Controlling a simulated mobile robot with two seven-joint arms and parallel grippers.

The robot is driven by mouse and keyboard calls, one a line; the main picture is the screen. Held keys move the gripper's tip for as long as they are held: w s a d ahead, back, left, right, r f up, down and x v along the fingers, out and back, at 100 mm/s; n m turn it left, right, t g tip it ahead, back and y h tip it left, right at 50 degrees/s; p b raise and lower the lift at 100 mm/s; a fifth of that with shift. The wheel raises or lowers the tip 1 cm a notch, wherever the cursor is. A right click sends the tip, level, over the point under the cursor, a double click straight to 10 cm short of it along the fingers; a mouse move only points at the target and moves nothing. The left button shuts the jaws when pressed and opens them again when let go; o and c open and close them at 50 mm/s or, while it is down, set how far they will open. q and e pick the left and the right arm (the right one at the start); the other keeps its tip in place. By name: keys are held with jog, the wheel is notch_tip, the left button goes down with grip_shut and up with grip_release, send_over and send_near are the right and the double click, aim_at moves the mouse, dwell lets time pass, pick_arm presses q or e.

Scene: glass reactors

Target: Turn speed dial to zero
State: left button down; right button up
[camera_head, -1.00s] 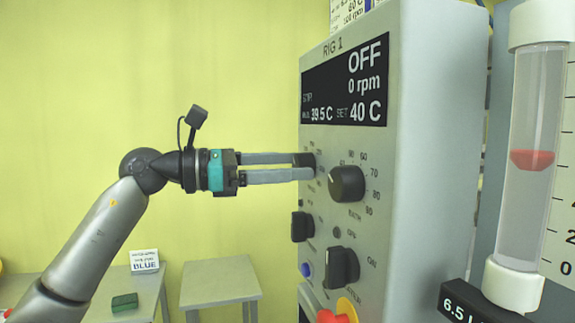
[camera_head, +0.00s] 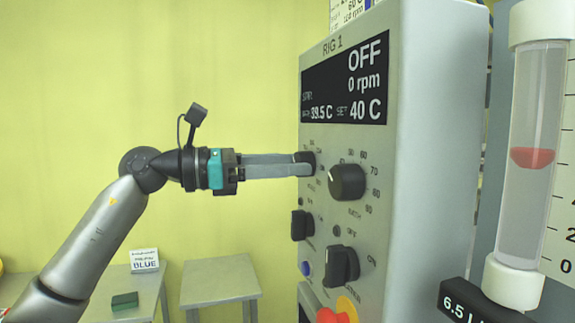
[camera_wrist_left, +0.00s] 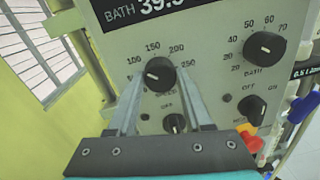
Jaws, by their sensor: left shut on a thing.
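The speed dial (camera_head: 307,158) is a black knob on the left part of the grey RIG 1 panel. My left gripper (camera_head: 304,164) reaches it from the left and is shut on it. In the left wrist view, the dial (camera_wrist_left: 160,70) sits between my two fingertips (camera_wrist_left: 158,80), with printed marks 100 to 250 around its top. A short white pointer line shows on the left part of its face. The display (camera_head: 345,85) reads OFF, 0 rpm, 39.5 C and SET 40 C. My right gripper is not in view.
The bath dial (camera_head: 347,182) is close to the right. Two more black knobs, a blue button (camera_head: 306,269) and a red knob (camera_head: 333,315) lie below. A glass column (camera_head: 533,150) stands at the right. Two small tables are lower left.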

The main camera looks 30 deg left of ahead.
pick_arm(q)
jog(key=shift+f+n+t+b, duration=0.2)
jog(key=shift+n+b, duration=0.7)
jog(key=shift+n, duration=3.55)
jog(key=shift+r+n+t+b, duration=0.2)
jog(key=shift+n+b, duration=0.7)
jog(key=shift+n, duration=3.55)
jog(key=shift+f+n, duration=0.1)
jog(key=shift+n, duration=0.2)
jog(key=shift+c, duration=1.6)
grip_release()
